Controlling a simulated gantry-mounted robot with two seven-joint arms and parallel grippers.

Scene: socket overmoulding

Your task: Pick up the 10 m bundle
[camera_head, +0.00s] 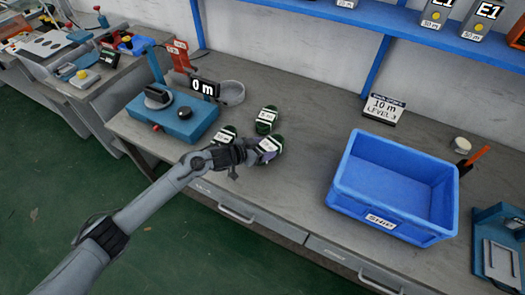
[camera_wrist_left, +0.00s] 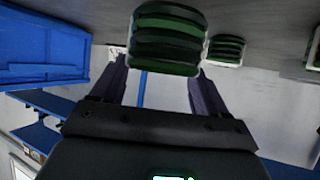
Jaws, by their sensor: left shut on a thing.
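Three dark green bundles with white labels are on the grey bench; the label print is too small to read surely. My left gripper (camera_head: 262,154) is shut on the front right bundle (camera_head: 270,146). In the left wrist view this bundle (camera_wrist_left: 168,38) sits between the two fingers of my left gripper (camera_wrist_left: 157,82). I cannot tell whether it is clear of the bench. A second bundle (camera_head: 267,117) lies just behind it, and a third (camera_head: 226,134) is to its left, close to the gripper. My right gripper is not in view.
A blue bin (camera_head: 340,195) stands on the bench to the right, with free bench between it and the bundles. A blue measuring machine (camera_head: 185,122) reading "0 m" and a round grey dish (camera_head: 232,92) are at left. A "10 m LEVEL 3" sign (camera_head: 383,109) stands behind the bin.

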